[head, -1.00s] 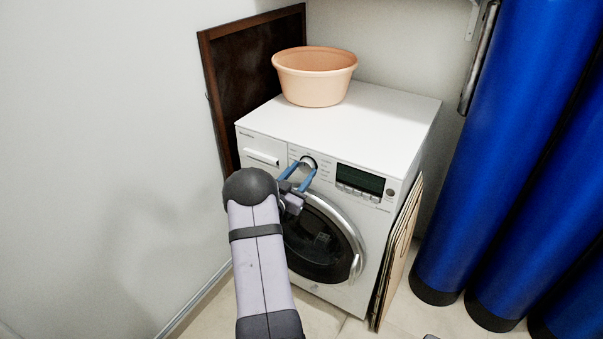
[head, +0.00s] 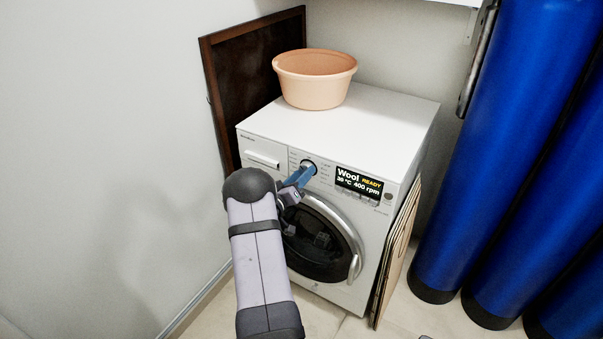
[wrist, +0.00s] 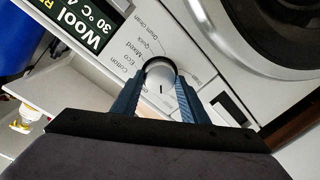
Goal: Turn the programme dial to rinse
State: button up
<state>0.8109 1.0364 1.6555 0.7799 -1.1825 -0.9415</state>
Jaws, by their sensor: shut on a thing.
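The programme dial (head: 309,165) is a round, pale knob on the front panel of a white washing machine (head: 375,115). The dial also shows in the wrist view (wrist: 161,76), with a dark mark on its face and printed names around it, among them Cotton, Eco, Mixed, Quick and Drum Clean. My gripper (head: 302,176) has its blue fingers shut on the dial, one on each side in the wrist view (wrist: 157,88). The display (head: 359,186) is lit and reads Wool, READY, 30 °C, 400 rpm. I cannot read a rinse label.
A peach tub (head: 315,85) stands on top of the machine. The round door (head: 318,240) is below the panel. A dark framed board (head: 240,85) leans at the left wall, flat panels (head: 396,255) lean at the right side, and tall blue vessels (head: 480,130) stand farther right.

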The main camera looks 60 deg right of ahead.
jog(key=shift+w+n+g+p, duration=0.15)
jog(key=shift+n+g+p, duration=0.35)
jog(key=shift+n+p, duration=2.15)
jog(key=n+b, duration=0.2)
jog(key=shift+n, duration=0.35)
jog(key=o, duration=1.1)
jog(key=shift+c, duration=0.2)
jog(key=a+b, duration=0.1)
jog(key=a, duration=0.6)
jog(key=shift+a+r, duration=0.2)
jog(key=shift+r, duration=0.1)
